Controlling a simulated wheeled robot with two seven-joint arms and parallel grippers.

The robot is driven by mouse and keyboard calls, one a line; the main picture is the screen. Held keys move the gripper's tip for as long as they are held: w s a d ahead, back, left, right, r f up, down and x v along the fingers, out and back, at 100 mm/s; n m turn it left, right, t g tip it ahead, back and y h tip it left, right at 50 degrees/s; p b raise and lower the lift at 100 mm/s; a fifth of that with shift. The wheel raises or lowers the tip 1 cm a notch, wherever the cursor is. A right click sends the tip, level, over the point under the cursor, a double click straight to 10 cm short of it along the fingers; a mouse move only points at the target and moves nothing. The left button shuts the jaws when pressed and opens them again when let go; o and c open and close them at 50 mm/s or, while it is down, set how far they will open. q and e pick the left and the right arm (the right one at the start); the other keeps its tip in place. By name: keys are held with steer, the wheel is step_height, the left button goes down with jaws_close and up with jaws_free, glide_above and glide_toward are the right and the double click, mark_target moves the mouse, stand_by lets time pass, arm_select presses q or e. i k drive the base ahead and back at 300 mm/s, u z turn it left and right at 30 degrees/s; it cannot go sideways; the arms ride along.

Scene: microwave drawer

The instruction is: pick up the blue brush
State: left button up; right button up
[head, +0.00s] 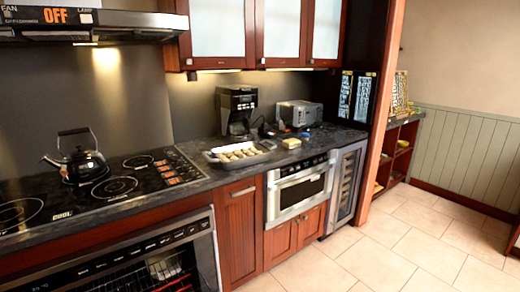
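I cannot make out a blue brush for certain. Several small items (283,130) lie on the dark counter between the coffee maker and the toaster oven, too small to identify. A yellow block-like item (291,142) lies near the counter's front edge, to the right of a tray (211,156) of round, pale food pieces. The microwave drawer (300,191) is shut under the counter. Neither of my grippers is in view.
A kettle (78,160) stands on the black cooktop (128,182) at left. A coffee maker (237,110) and a toaster oven (299,113) stand at the back of the counter. An oven (150,265) is below the cooktop. The tiled floor (385,262) at right is clear.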

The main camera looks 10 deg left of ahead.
mark_target(306, 135)
steer(key=z, duration=0.6)
steer(key=i, duration=1.15)
steer(key=z, duration=0.85)
steer(key=i, duration=2.15)
steer(key=u, duration=0.55)
steer(key=i, duration=1.2)
steer(key=u, duration=0.95)
